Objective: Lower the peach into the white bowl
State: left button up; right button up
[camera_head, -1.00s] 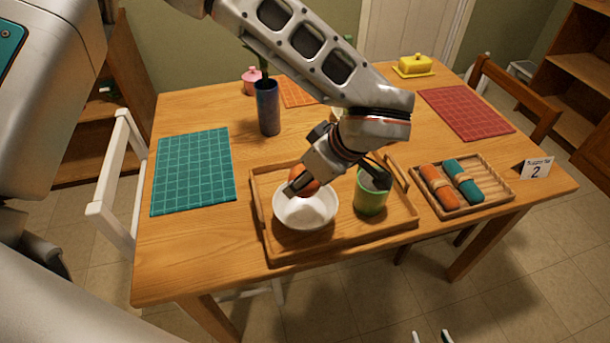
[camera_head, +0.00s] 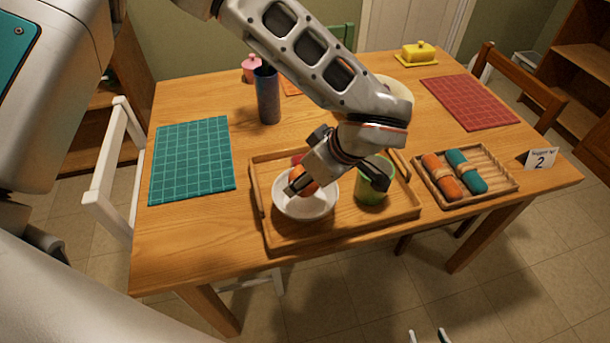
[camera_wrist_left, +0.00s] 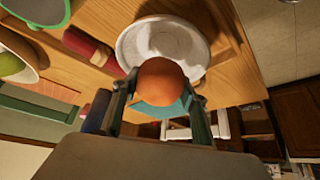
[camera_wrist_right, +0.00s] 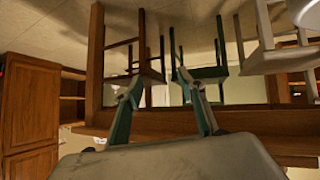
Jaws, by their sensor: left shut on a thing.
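The round orange-red peach (camera_head: 304,186) is held between the fingers of my left gripper (camera_head: 306,182), which is shut on it. The peach is over the white bowl (camera_head: 312,213) and hides part of its far rim and inside; I cannot tell whether it touches the bowl. In the left wrist view the peach (camera_wrist_left: 160,82) sits between the fingertips, with the bowl (camera_wrist_left: 132,42) behind it. My right gripper (camera_wrist_right: 160,86) has its fingers apart with nothing between them; its tips (camera_head: 430,336) show at the head view's bottom edge.
The bowl stands on a wooden tray (camera_head: 285,238) with a green cup (camera_head: 374,184) close to its right. A red object (camera_head: 297,159) shows partly behind my gripper. A dark vase (camera_head: 267,95) stands farther back; a napkin tray (camera_head: 480,198) is at right.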

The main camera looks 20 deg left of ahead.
jog(key=shift+w+r, duration=0.1)
jog(key=shift+w, duration=0.05)
pick_arm(q)
jog(key=shift+f, duration=0.15)
pick_arm(e)
jog(key=shift+w+r, duration=0.1)
jog(key=shift+w, duration=0.3)
pick_arm(q)
jog(key=shift+f, duration=0.15)
pick_arm(e)
jog(key=shift+s, duration=0.15)
pick_arm(q)
jog(key=shift+f, duration=0.3)
pick_arm(e)
jog(key=shift+s+f, duration=0.5)
pick_arm(q)
jog(key=shift+f+b, duration=0.15)
jog(key=shift+b, duration=0.15)
jog(key=shift+f, duration=0.3)
pick_arm(e)
jog(key=shift+w, duration=0.45)
pick_arm(q)
jog(key=shift+f, duration=0.15)
pick_arm(e)
jog(key=shift+s+f, duration=0.1)
jog(key=shift+s, duration=0.05)
